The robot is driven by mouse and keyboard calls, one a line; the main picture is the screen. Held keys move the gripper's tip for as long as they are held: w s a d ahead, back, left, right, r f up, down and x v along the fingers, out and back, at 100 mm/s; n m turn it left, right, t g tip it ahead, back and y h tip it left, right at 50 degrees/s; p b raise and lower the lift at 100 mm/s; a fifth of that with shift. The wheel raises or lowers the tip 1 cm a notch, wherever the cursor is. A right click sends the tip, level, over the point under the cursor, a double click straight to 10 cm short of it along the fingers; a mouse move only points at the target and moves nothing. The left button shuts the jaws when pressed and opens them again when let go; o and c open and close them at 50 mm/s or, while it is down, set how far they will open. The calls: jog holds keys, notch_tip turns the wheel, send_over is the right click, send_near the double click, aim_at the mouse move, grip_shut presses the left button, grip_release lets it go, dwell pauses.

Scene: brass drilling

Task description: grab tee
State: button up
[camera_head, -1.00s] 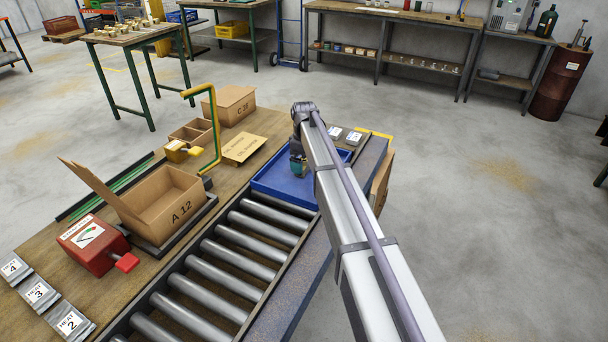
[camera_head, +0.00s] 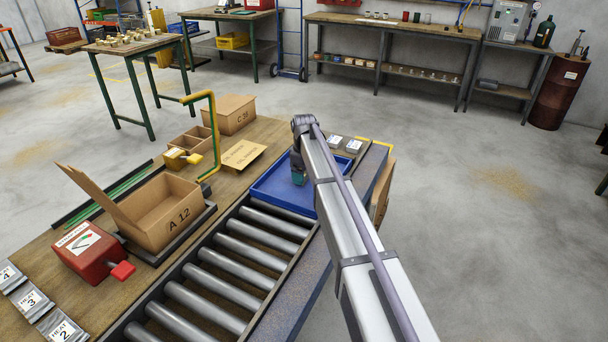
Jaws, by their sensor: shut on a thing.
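My gripper (camera_head: 298,177) points down over the blue tray (camera_head: 262,196), near the tray's back edge. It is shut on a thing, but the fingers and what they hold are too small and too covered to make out. My arm reaches in from the lower right and covers part of the tray's right side. I cannot make out a tee anywhere in view. The part of the tray floor that shows looks empty.
The tray stands at the far end of a roller conveyor (camera_head: 211,285). Left of it are an open box marked A 12 (camera_head: 165,225), a box marked C 38 (camera_head: 229,116), a yellow-green bent handle (camera_head: 215,140) and a red gauge unit (camera_head: 88,250). Grey packets (camera_head: 345,145) lie beyond the tray.

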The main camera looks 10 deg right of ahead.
notch_tip(320, 180, up, 10)
jog(key=p, duration=1)
jog(key=shift+r, duration=0.2)
jog(key=shift+c, duration=0.3)
jog(key=shift+f, duration=0.2)
jog(key=shift+r, duration=0.1)
